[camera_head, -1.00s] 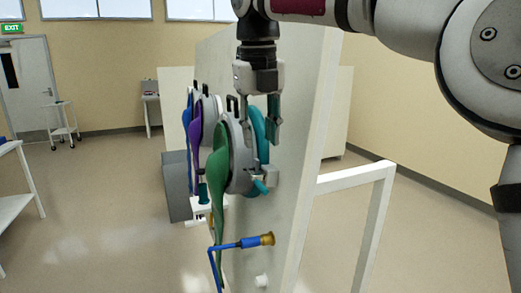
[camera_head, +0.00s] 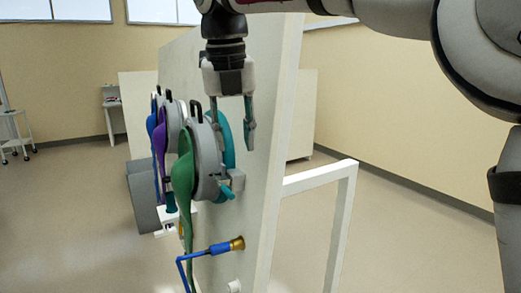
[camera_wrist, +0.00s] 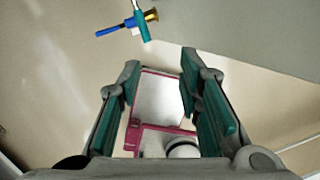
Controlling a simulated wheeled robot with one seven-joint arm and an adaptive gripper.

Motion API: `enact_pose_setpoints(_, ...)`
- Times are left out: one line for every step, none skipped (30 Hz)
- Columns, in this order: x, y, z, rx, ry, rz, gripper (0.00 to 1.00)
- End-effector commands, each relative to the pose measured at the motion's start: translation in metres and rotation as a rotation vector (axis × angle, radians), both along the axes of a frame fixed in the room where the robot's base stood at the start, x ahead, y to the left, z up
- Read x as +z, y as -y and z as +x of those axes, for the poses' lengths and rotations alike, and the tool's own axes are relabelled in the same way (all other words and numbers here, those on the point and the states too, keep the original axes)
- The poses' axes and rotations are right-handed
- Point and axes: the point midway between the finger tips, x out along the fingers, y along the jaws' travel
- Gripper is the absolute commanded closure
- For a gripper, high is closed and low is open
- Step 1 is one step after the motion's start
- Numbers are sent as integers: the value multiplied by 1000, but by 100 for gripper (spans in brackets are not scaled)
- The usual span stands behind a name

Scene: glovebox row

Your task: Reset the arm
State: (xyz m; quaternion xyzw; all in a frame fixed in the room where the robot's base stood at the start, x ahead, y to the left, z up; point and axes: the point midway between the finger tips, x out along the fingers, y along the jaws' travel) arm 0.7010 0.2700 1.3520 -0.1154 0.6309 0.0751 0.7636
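My gripper (camera_head: 231,122) hangs pointing down in the head view, in front of the white panel (camera_head: 270,130). Its two teal-padded fingers are spread apart with nothing between them. It is above and beside the nearest grey ring port with a green glove (camera_head: 183,176). In the wrist view the open fingers (camera_wrist: 160,85) also show, with the gap between them empty. My arm reaches in from the upper right of the head view.
Further ports carry a purple glove (camera_head: 160,142) and a blue glove (camera_head: 151,124). A blue hose with a brass end (camera_head: 237,243) juts from the panel's lower part. A white frame (camera_head: 340,220) stands to the right. Open floor lies left.

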Motion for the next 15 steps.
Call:
enact_pose_setpoints(2,13,-9,-115,23,7,68)
enact_pose_setpoints(2,20,-14,-195,36,16,68)
enact_pose_setpoints(2,31,-19,-303,54,31,68)
enact_pose_setpoints(1,38,-24,-384,65,44,68)
enact_pose_setpoints(0,46,-29,-465,78,58,68)
enact_pose_setpoints(-1,57,-35,-575,96,78,68)
enact_pose_setpoints(-2,65,-40,-657,107,95,68)
enact_pose_setpoints(-4,74,-45,-740,119,113,68)
enact_pose_setpoints(-6,85,-52,-850,136,138,68)
enact_pose_setpoints(-8,94,-57,-935,147,158,68)
enact_pose_setpoints(-10,102,-63,-1018,158,181,68)
enact_pose_setpoints(-13,114,-70,-1132,173,211,68)
enact_pose_setpoints(-16,122,-76,-1217,182,235,68)
enact_pose_setpoints(-19,131,-82,-1303,191,261,68)
enact_pose_setpoints(-23,143,-91,-1416,202,296,68)
